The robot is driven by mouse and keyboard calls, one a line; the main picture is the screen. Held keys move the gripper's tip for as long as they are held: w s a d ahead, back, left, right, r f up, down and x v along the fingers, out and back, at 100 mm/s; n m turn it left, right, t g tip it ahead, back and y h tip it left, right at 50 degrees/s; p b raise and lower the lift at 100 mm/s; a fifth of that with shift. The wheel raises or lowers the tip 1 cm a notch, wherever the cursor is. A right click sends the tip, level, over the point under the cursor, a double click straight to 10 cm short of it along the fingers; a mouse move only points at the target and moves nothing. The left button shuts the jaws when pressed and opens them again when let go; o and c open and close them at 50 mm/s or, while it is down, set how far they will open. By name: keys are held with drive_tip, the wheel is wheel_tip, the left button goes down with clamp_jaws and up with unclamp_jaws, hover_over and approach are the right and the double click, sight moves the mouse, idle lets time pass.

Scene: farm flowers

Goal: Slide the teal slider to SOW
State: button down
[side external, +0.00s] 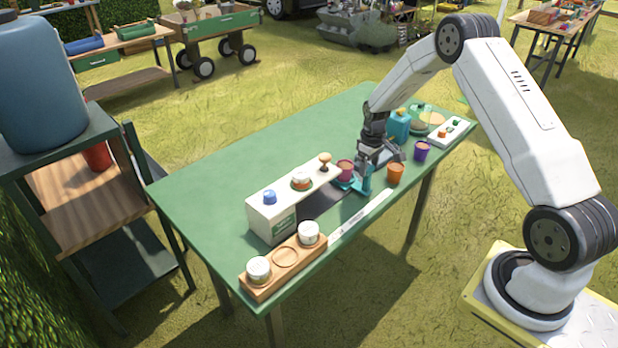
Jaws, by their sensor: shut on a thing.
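The teal slider (365,181) stands at the right end of a dark track (322,198) on the green table. My gripper (371,172) is at the slider from above and shut on it; its fingers hide part of the slider. A maroon pot (345,169) is right beside the slider on the left, with teal under it. Whether that teal is part of the slider is hard to tell. A white strip (362,217) runs along the table's front edge; its lettering is too small to read, and I cannot make out SOW.
A white box (270,224) with a blue knob (270,197) stands left of the track. A wooden tray (284,268) with two white jars is at the front left. Orange (396,173) and purple (422,151) pots stand to the right. The table's back left is clear.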

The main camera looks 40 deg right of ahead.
drive_tip(key=a, duration=1.8)
drive_tip(key=shift+a, duration=0.5)
unclamp_jaws()
drive_tip(key=shift+r, duration=0.1)
wheel_tip(320, 180, up, 8)
